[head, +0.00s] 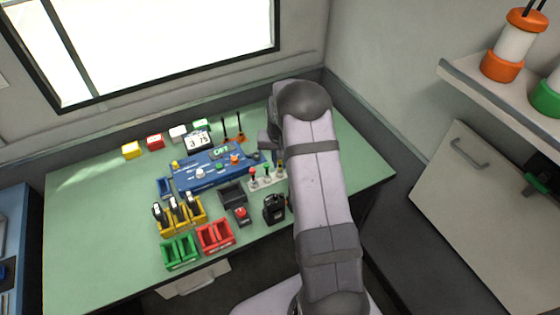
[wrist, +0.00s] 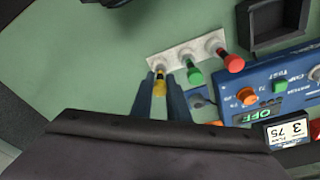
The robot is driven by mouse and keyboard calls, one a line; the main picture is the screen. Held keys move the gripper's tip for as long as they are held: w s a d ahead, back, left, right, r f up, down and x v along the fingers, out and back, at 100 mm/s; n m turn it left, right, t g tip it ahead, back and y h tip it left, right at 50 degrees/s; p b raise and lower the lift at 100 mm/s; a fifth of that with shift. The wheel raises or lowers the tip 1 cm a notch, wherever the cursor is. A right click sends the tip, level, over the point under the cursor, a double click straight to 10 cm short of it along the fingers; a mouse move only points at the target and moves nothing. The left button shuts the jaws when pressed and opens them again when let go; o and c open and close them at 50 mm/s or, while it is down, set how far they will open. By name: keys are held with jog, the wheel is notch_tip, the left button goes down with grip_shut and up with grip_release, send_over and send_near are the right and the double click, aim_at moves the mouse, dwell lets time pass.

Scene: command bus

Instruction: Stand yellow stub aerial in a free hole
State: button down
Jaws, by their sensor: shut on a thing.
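The yellow stub aerial (wrist: 160,88) stands between the fingers of my gripper (wrist: 161,82) in the wrist view. My gripper is shut on it. Its dark lower end is at the end hole of the white strip (wrist: 176,55); I cannot tell whether it is seated or just above. A green stub aerial (wrist: 194,76) and a red stub aerial (wrist: 233,63) stand in the strip's other holes. In the head view the strip (head: 268,183) lies right of the blue console, and the yellow aerial (head: 280,164) shows beside my arm. My fingertips are mostly hidden there.
The blue console (head: 212,168) with knobs and a display is left of the strip. A dark open tray (head: 232,194), a red button box (head: 241,215) and a black device (head: 274,207) are close by. Yellow, green and red bins stand at front left. The table's right end is clear.

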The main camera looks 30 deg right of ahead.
jog(key=shift+f, duration=0.1)
jog(key=c, duration=1.3)
grip_release()
jog(key=shift+r, duration=0.2)
jog(key=shift+r+p, duration=2.35)
jog(key=shift+r, duration=1)
